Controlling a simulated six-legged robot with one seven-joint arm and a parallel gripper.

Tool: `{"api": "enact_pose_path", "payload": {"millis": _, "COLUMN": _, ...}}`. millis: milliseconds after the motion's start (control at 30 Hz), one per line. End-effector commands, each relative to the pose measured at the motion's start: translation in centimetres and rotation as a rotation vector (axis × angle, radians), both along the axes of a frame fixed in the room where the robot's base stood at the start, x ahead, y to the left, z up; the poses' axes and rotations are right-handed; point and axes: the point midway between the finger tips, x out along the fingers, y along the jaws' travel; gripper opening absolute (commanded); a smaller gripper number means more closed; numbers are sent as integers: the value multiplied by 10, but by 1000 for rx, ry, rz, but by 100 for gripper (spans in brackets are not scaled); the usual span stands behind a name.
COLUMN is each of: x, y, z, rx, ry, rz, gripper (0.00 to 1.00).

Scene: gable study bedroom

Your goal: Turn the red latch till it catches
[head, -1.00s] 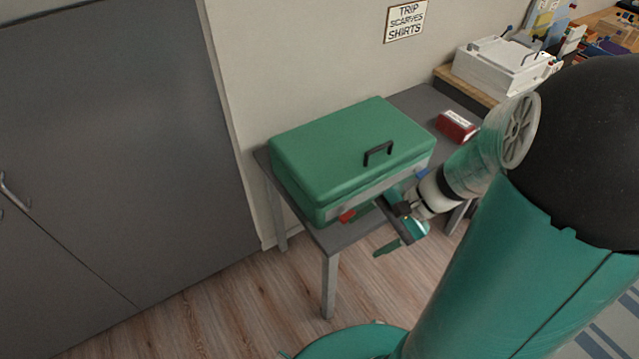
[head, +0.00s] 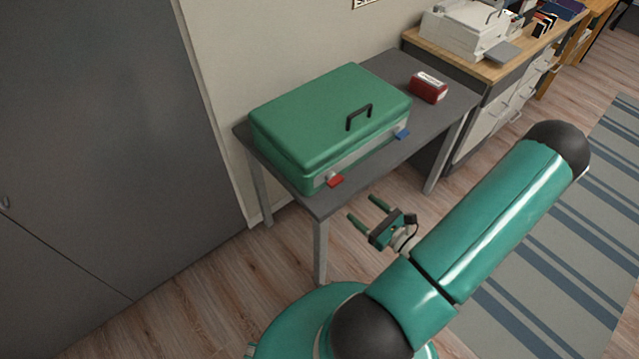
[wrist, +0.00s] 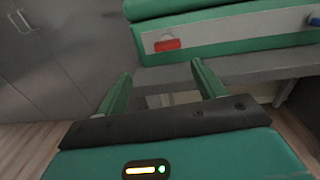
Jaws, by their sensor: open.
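The red latch (head: 335,181) is on the front face of a green case (head: 318,112), near its left end. It also shows in the wrist view (wrist: 167,44), lying roughly level on the pale front strip. A blue latch (head: 402,133) is near the right end of the same strip; its edge shows in the wrist view (wrist: 313,21). My gripper (head: 364,212) is open and empty, in front of the table and apart from the case. In the wrist view its two fingers (wrist: 160,88) point toward the case, with the red latch beyond and between them.
The case stands on a grey table (head: 395,162) against the wall. A red box (head: 428,87) sits behind the case to the right. A wooden-topped cabinet (head: 480,69) with a white device (head: 462,35) stands further right. Grey doors (head: 100,130) are at left. Floor before the table is clear.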

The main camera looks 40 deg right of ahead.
Motion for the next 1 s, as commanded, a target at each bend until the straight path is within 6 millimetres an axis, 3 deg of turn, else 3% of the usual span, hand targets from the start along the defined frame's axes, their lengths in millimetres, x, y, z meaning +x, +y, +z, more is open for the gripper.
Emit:
{"api": "enact_pose_path", "payload": {"millis": 133, "x": -8, "y": -10, "z": -8, "rx": 28, "ry": -5, "rz": -65, "gripper": 69}}
{"api": "enact_pose_path", "payload": {"millis": 267, "x": 1, "y": -12, "z": -8, "rx": 27, "ry": -6, "rz": -69, "gripper": 69}}
{"api": "enact_pose_path", "payload": {"millis": 800, "x": 102, "y": -7, "z": -8, "rx": 28, "ry": -5, "rz": -65, "gripper": 69}}
{"api": "enact_pose_path", "payload": {"millis": 1000, "x": 126, "y": -5, "z": -8, "rx": 26, "ry": -5, "rz": -64, "gripper": 69}}
